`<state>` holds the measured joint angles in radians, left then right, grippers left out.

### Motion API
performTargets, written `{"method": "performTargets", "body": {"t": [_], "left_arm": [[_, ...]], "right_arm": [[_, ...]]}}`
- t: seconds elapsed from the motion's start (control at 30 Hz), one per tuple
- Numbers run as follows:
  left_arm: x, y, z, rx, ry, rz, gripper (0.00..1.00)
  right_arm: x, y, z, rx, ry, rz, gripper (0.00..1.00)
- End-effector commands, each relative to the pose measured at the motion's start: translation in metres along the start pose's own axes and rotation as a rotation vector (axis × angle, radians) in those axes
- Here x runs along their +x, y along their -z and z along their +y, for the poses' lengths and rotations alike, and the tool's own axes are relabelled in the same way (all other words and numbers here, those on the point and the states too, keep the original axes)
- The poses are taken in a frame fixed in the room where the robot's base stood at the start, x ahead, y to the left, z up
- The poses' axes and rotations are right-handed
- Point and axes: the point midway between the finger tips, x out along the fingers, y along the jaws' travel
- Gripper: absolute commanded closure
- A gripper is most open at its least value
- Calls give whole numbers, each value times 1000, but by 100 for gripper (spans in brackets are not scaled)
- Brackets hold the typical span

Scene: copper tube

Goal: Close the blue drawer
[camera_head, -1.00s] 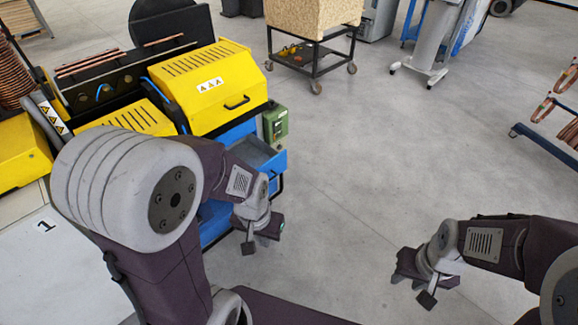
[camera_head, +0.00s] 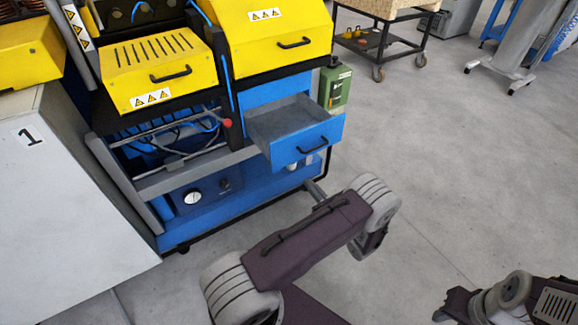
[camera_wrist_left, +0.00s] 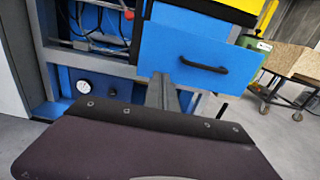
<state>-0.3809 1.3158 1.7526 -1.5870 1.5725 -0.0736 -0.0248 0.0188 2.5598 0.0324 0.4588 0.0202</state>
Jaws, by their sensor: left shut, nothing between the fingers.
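The blue drawer (camera_head: 308,141) is pulled out of the machine at its right side. Its grey inside looks empty, and a black handle (camera_head: 312,145) is on its front. The drawer front (camera_wrist_left: 185,48) fills the upper middle of the left wrist view. My left gripper (camera_head: 312,187) is shut and empty, just in front of and below the drawer front. In the left wrist view its fingers (camera_wrist_left: 162,82) overlap the front's lower left part; contact cannot be told. My right gripper (camera_head: 445,308) is at the bottom right, partly cut off, far from the drawer.
Yellow covers (camera_head: 165,70) with black handles sit above the drawer. A green box (camera_head: 334,87) hangs just right of it. A wheeled cart (camera_head: 385,40) is behind.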

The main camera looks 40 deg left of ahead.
Motion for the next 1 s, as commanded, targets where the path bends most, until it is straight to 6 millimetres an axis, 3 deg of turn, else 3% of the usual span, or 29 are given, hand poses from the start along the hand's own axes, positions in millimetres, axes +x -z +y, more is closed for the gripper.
{"method": "performTargets", "body": {"t": [0.6, 0.8, 1.0], "left_arm": [[120, 1, 3, -2, -7, 2, 100], [134, 1, 2, -1, -5, 3, 100], [136, 0, 2, 0, -4, 3, 100]], "right_arm": [[13, -2, 0, 0, 0, 0, 65], [14, -2, 0, 0, 0, 0, 65], [14, -2, 0, 0, 0, 0, 65]]}}
